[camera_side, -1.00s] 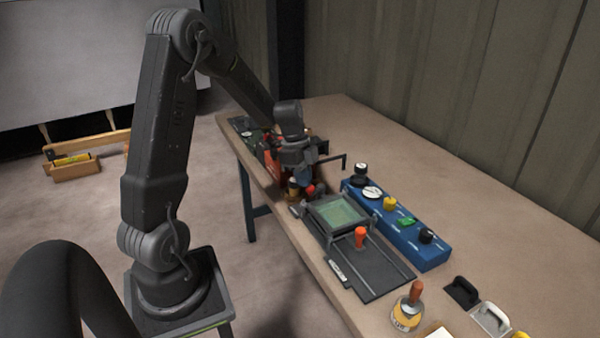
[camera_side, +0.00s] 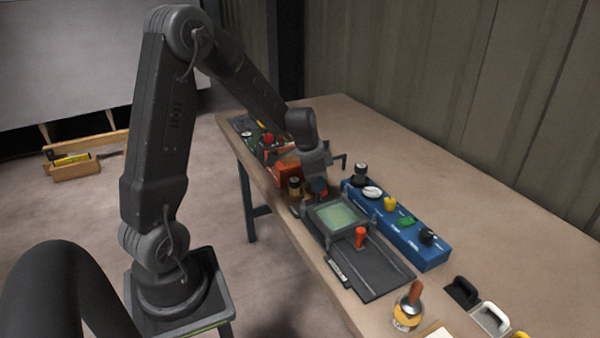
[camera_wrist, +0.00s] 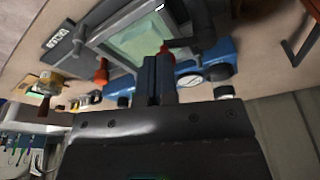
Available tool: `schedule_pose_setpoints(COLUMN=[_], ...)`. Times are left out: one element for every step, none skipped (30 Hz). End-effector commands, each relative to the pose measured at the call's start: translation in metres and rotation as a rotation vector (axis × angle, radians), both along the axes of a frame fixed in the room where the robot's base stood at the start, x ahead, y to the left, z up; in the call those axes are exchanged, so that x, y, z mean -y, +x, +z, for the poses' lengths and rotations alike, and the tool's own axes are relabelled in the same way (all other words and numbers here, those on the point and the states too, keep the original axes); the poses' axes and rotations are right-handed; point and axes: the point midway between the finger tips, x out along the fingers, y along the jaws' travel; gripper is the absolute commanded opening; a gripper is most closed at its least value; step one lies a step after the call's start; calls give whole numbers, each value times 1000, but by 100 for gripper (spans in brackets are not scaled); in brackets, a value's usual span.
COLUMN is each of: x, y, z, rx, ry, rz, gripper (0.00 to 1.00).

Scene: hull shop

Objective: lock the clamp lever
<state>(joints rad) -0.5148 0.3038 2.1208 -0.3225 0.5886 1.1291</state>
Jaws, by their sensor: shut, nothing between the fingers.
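A dark lever arm with a red tip (camera_wrist: 166,48) shows in the wrist view, right at my fingertips; I take it for the clamp lever. In the side view it is hidden behind my gripper. My gripper (camera_wrist: 158,68) is shut and empty, its fingertips at or very near the red tip; contact cannot be told. In the side view my gripper (camera_side: 319,189) points down at the far end of a framed greenish panel (camera_side: 338,215), which also shows in the wrist view (camera_wrist: 135,42). An orange upright handle (camera_side: 360,238) stands on the dark plate (camera_side: 378,270) nearer the camera.
A blue control box (camera_side: 420,243) with several knobs stands right of the plate. An orange-red unit (camera_side: 285,170) and a dark cylinder with a yellowish band (camera_side: 295,187) stand close beyond my gripper. The bench (camera_side: 440,190) is clear to the right.

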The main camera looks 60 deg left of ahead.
Motion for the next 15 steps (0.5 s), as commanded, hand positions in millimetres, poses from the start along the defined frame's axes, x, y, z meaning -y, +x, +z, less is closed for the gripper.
schedule_pose_setpoints(x=[2,3,3,4,4,5,5,6,6,7,7,7,8,8,8], y=[1,1,2,3,3,4,5,5,6,6,7,7,8,8,8], z=[-2,-2,-2,-2,-2,-2,-2,-2,-2,-2,-2,-2,-2,-2,-2], rx=[-4,-4,-4,-5,-5,-5,-5,-5,-6,-6,-6,-7,-7,-8,-8], ry=[-2,-2,-2,-2,-2,-2,-2,-2,-3,-3,-3,-4,-4,-3,-4], rz=[-3,-4,-4,-4,-5,-5,-5,-5,-6,-6,-6,-6,-6,-6,-6], gripper=[0,0,0,0,0,0,0,0,0,0,0,0,0,0,0])
